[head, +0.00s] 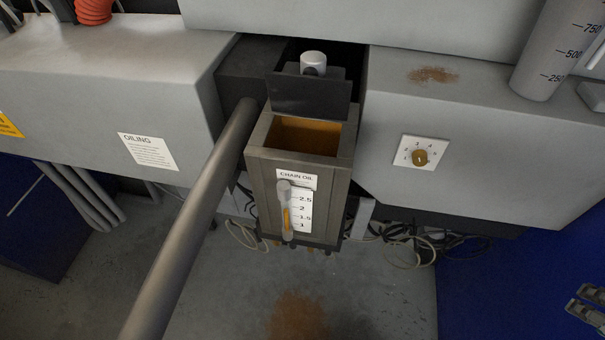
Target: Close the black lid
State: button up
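The black lid (311,97) is a dark flat plate at the top of the chain oil box (255,190). It stands raised at the back of the opening, which is uncovered. Brown-orange oil (305,135) shows inside. A light grey round knob (313,60) shows just behind the lid's upper edge; how it is attached is unclear. My gripper (573,299) seems to show only in part at the lower right edge, far right of the box and apart from the lid. Its opening is not clear, and nothing is seen in it.
A thick grey bar (190,222) runs diagonally just left of the box. Grey housings flank it; the right one bears a rotary switch (420,157). A sight gauge (286,210) sticks out of the box front. Cables hang below. The floor in front is open.

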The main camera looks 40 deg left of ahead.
aim_at(309, 93)
jog(key=u, duration=1.7)
